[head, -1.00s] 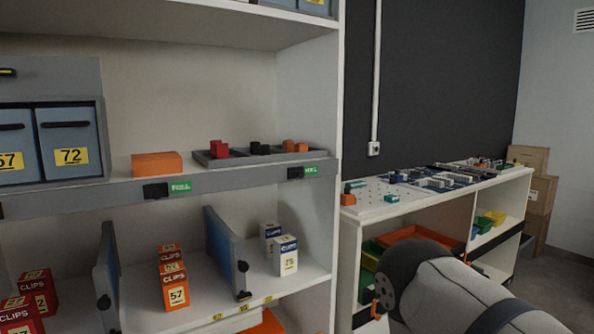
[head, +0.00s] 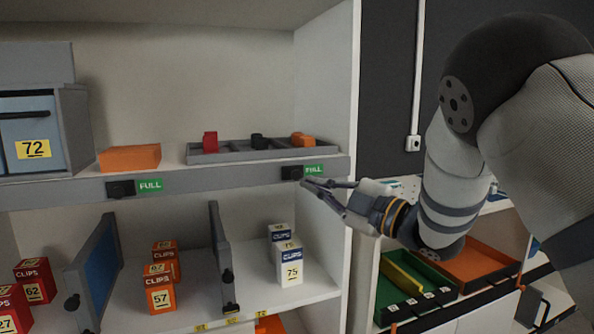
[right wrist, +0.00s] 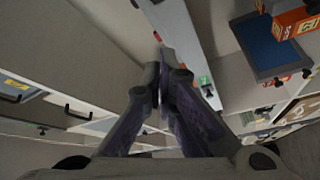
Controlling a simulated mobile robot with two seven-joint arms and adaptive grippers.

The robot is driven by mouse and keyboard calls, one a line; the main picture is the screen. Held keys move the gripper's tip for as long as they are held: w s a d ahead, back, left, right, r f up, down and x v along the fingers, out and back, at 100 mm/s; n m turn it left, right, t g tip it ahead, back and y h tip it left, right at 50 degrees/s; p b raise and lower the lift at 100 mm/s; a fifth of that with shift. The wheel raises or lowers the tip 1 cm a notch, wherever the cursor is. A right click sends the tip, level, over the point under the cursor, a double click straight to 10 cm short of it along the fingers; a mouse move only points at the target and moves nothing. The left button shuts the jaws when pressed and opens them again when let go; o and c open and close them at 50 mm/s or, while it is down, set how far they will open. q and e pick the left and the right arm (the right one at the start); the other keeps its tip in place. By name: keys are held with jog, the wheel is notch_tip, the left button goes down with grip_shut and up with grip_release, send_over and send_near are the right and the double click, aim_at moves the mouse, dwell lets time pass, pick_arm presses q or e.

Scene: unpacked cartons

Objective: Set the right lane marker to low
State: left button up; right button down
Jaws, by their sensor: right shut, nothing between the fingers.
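The right lane marker is a black slider (head: 292,172) on the grey shelf edge, with a green label reading FULL (head: 314,170) to its right. My right gripper (head: 312,184) is shut and empty. Its fingertips are just below and in front of the marker's label; I cannot tell whether they touch it. In the right wrist view the shut fingers (right wrist: 165,68) point at the shelf edge, with a green label (right wrist: 205,80) just to their right. My left gripper is out of view.
The left lane marker (head: 121,188) also shows a green FULL label. Above the edge sit an orange block (head: 130,158) and a grey tray (head: 228,153) with small parts. Below stand clip boxes (head: 290,265) and upright dividers (head: 220,262). A green bin (head: 418,285) is at right.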

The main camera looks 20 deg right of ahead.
aim_at(293, 172)
jog(key=shift+a+r+n, duration=0.2)
jog(key=shift+r+n, duration=0.1)
jog(key=shift+r, duration=0.2)
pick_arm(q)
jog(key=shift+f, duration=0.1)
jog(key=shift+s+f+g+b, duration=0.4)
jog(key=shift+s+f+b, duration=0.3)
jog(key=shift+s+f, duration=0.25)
pick_arm(e)
jog(key=w, duration=0.3)
jog(key=w+a, duration=0.1)
jog(key=w, duration=0.5)
jog(key=shift+w+a+f, duration=0.15)
jog(key=shift+a+f, duration=0.05)
jog(key=shift+a, duration=0.05)
